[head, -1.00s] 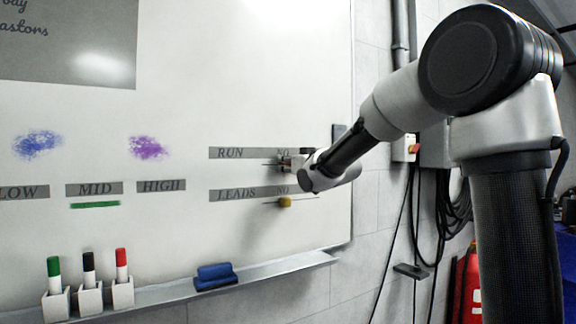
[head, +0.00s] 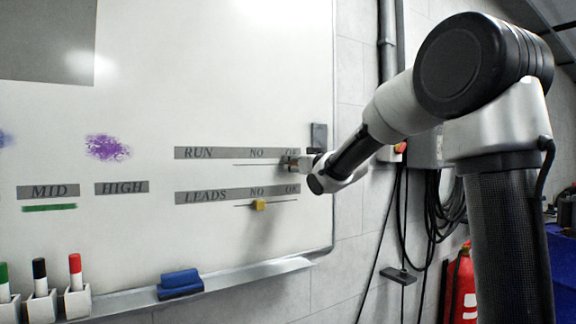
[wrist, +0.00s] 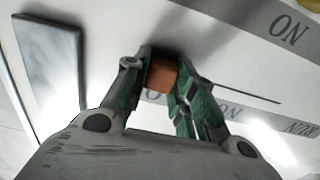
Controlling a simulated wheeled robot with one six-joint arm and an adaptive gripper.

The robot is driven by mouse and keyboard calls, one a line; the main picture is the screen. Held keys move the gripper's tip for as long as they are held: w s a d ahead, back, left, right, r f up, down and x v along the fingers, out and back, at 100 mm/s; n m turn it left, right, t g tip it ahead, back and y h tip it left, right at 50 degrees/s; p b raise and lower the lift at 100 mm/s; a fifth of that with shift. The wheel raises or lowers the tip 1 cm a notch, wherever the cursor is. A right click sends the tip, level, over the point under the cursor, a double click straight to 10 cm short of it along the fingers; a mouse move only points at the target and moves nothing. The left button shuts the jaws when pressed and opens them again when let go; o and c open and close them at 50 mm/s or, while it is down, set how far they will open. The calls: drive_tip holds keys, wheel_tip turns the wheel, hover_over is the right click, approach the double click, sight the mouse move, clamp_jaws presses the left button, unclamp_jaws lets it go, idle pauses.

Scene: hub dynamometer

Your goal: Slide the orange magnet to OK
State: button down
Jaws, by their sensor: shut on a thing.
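The orange magnet (wrist: 161,76) is between the two green-padded fingers of my gripper (wrist: 160,85), which is shut on it, against the whiteboard (head: 200,80). In the head view my gripper (head: 291,163) is at the right end of the RUN row (head: 215,153), just below the OK label (head: 293,153). The magnet is largely hidden there by my fingers. In the wrist view, which is turned over, the OK label is mostly covered by my gripper, and the thin slide line (wrist: 250,91) runs away to the right.
A yellow magnet (head: 259,205) sits below NO on the LEADS row (head: 205,197). A dark block (head: 318,137) is on the board's right edge, close to my gripper. A tray (head: 250,273) below holds a blue eraser (head: 180,283) and markers.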

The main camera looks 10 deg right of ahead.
drive_tip(key=shift+w+d, duration=0.2)
drive_tip(key=shift+d, duration=0.45)
drive_tip(key=c, duration=1.2)
unclamp_jaws()
drive_tip(key=shift+d, duration=0.15)
drive_tip(key=shift+o, duration=0.2)
drive_tip(key=v, duration=1.2)
